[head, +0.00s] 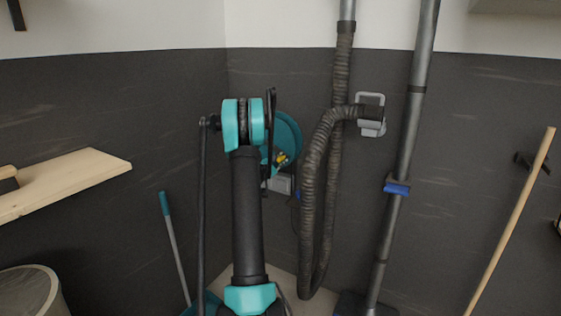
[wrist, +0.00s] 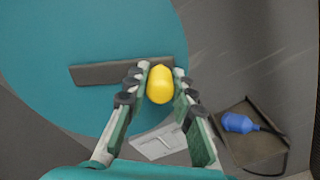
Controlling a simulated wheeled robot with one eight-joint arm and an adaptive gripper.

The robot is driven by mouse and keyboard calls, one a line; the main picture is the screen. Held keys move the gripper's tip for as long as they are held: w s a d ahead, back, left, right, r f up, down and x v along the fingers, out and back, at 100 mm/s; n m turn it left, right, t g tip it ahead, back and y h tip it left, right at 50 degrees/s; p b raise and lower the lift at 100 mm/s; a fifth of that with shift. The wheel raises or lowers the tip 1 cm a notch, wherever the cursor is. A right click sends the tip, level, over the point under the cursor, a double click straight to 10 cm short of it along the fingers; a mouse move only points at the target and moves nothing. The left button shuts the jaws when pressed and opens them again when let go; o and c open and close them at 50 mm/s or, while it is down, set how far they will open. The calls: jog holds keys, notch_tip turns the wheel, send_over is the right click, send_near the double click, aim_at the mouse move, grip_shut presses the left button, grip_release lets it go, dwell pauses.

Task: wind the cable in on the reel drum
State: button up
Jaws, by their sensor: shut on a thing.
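The teal reel drum (head: 291,130) is on the dark wall behind my arm and partly hidden by it. In the wrist view the drum (wrist: 60,40) is a large flat disc with a dark crank bar (wrist: 95,74) across its face. A yellow knob (wrist: 160,85) stands at the bar's right part. My gripper (wrist: 161,80) is shut on this knob, one finger on each side. A blue plug (wrist: 238,122) lies on a brownish tray at lower right, with a dark cable (wrist: 283,150) beside it. The cable's path to the drum is hidden.
A grey box (wrist: 158,142) sits just below the drum. A ribbed hose (head: 310,190) hangs close to the drum's right, and a grey pipe (head: 408,150) stands further right. A teal-handled stick (head: 174,245) leans at left, near a wooden shelf (head: 75,178).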

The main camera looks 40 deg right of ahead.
jog(key=o, duration=0.5)
jog(key=shift+r, duration=0.1)
jog(key=r, duration=0.2)
jog(key=s+r, duration=0.1)
jog(key=r, duration=0.1)
jog(key=shift+d+r, duration=0.15)
jog(key=shift+d, duration=0.05)
jog(key=shift+w+a+r, duration=0.1)
jog(key=shift+w+r, duration=0.05)
jog(key=shift+r, duration=1.05)
jog(key=shift+w+r, duration=0.1)
jog(key=shift+r, duration=1.1)
jog(key=shift+w+a+r, duration=0.15)
jog(key=shift+w+r, duration=0.25)
jog(key=shift+r, duration=0.25)
jog(key=shift+w+a+r, duration=0.2)
jog(key=shift+w+r, duration=0.15)
jog(key=shift+r, duration=0.25)
jog(key=shift+w+a+r, duration=0.15)
jog(key=shift+w+r, duration=0.25)
jog(key=shift+r, duration=0.25)
